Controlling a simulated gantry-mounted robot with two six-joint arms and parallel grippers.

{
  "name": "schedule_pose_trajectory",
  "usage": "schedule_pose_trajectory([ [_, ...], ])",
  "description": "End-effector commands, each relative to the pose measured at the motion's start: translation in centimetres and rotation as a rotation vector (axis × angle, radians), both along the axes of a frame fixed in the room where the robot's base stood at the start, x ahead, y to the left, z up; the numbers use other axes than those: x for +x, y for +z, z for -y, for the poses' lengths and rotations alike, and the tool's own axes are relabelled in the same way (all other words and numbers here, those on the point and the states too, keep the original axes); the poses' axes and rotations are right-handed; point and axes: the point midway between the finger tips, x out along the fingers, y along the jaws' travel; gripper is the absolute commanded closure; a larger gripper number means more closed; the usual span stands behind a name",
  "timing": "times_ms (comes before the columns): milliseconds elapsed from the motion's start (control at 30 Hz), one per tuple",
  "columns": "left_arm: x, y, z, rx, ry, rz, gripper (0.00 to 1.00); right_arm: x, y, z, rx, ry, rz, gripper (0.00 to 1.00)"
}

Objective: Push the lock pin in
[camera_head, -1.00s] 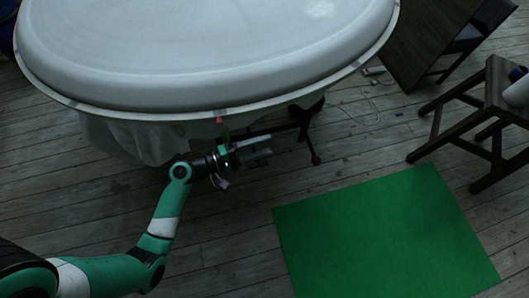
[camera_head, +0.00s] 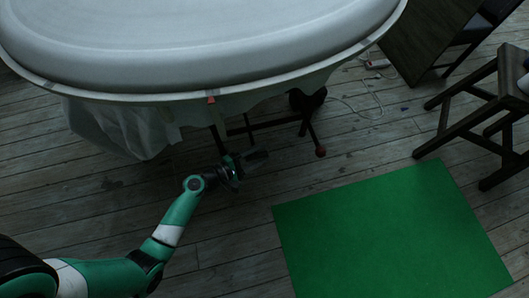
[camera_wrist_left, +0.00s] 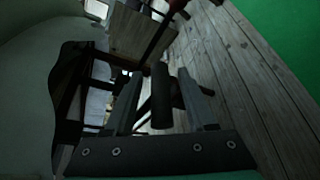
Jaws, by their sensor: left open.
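A large round plaster form (camera_head: 200,60) with a pale rim and hanging cloth fills the top of the head view. My left gripper (camera_head: 256,157) is open beside the stand, low under the rim. In the left wrist view, a dark cylinder (camera_wrist_left: 161,95) shows between the open fingers of my left gripper (camera_wrist_left: 160,88). I cannot tell whether it is the lock pin or whether the fingers touch it. My right gripper is not in view.
A green mat (camera_head: 385,235) lies on the plank floor at the lower right. A wooden stool (camera_head: 470,120) stands at the right, and a brown board (camera_head: 425,40) leans behind it. A small orange-red tag (camera_head: 211,99) marks the rim. The floor around the mat looks clear.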

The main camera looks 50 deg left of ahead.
Motion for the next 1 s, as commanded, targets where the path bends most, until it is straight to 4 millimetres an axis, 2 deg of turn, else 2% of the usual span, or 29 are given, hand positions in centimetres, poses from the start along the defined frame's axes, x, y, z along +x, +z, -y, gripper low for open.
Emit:
schedule_pose_trajectory([
  [167,1.7,-0.4,0.3,0.0,-0.001,0.0,0.44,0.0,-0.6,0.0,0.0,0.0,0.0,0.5],
  [433,1.8,-0.4,0.3,0.0,0.0,0.0,0.46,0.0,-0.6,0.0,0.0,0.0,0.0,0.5],
  [733,1.8,-0.4,0.3,0.0,-0.001,-0.001,1.0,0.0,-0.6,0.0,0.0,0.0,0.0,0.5],
  [1000,1.7,-0.4,0.3,-0.001,0.001,-0.002,1.0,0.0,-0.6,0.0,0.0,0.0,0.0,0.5],
])
